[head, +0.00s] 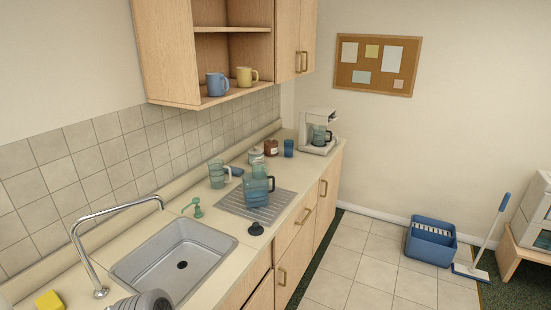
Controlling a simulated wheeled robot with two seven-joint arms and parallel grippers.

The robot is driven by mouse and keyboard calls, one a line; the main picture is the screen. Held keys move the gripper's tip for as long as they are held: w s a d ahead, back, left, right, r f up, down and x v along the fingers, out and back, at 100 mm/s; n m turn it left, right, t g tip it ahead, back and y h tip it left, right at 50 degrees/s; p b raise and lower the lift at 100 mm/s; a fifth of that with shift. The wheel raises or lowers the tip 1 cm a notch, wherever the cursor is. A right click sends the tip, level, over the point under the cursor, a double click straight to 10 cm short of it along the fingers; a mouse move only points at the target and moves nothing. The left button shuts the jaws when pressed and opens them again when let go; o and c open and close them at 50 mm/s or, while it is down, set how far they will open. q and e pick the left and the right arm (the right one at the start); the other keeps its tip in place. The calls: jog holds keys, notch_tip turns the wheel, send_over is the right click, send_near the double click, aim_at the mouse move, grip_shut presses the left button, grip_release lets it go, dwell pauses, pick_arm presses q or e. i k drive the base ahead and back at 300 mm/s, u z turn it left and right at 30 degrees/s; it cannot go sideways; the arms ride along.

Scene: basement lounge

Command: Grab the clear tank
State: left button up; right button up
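No thing is plainly marked as the clear tank. A see-through blue-green jug-like vessel (257,190) with a dark handle on its right stands on the ribbed drainboard (284,197) right of the sink. A second clear greenish jug (217,175) with a handle stands just behind it to the left. A white coffee maker (318,117) at the far end of the counter holds a clear teal carafe (319,136). I cannot tell which of these is the tank. Neither of my grippers shows in the head view.
The sink (178,262) with its tall faucet (88,262) is in front. A black stopper (256,229) lies beside it. A grey rounded object (148,301) is cut off at the bottom edge. Jars (271,147) and a blue cup (289,148) stand farther back. Floor at right is clear before a blue bin (431,242).

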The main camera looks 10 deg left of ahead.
aim_at(256, 185)
jog(key=z, duration=0.4)
jog(key=k, duration=1.05)
jog(key=z, duration=1)
jog(key=i, duration=1.95)
jog(key=u, duration=0.5)
jog(key=i, duration=1.5)
jog(key=u, duration=1.15)
